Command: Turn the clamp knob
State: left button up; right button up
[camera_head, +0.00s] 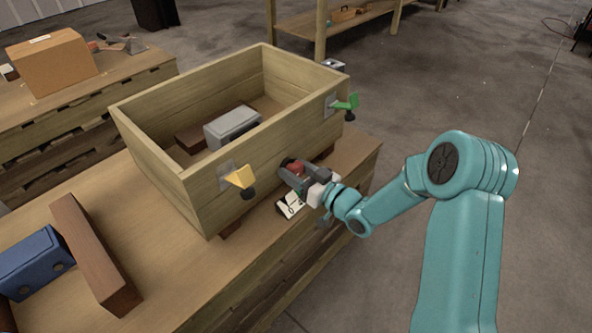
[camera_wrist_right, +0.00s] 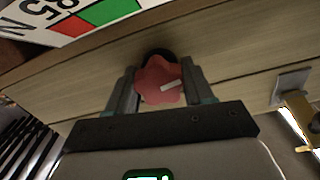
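The clamp knob (camera_wrist_right: 158,82) is red and lobed, with a white stripe that slants up to the right in the wrist view. It sits on a dark round base on the wooden crate's side wall. In the head view it shows as a small red patch (camera_head: 294,167), partly hidden by my right gripper (camera_head: 290,172). In the wrist view the right gripper's (camera_wrist_right: 160,80) fingers stand on both sides of the knob, with no clear gap, so it looks shut on it. My left gripper is not in view.
The open wooden crate (camera_head: 150,148) stands on a workbench (camera_head: 150,240) and holds a grey block (camera_head: 232,127). A yellow latch (camera_head: 240,177) and a green latch (camera_head: 346,102) flank the knob. A numbered card (camera_head: 291,204) lies below. A brown bar and blue block (camera_head: 36,262) lie left.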

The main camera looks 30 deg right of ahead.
jog(key=shift+r+m, duration=0.15)
jog(key=shift+m, duration=0.15)
jog(key=m, duration=0.3)
jog(key=shift+d+m, duration=0.1)
jog(key=shift+m, duration=0.2)
jog(key=m+p, duration=0.1)
jog(key=m, duration=0.2)
jog(key=shift+w+r+m, duration=0.1)
jog(key=shift+m, duration=0.3)
jog(key=m+p, duration=0.1)
jog(key=m, duration=0.3)
jog(key=shift+d, duration=0.15)
jog(key=shift+m+p, duration=0.85)
jog(key=shift+m, duration=1.45)
jog(key=o, duration=1)
jog(key=shift+d, duration=0.1)
jog(key=shift+f, duration=0.2)
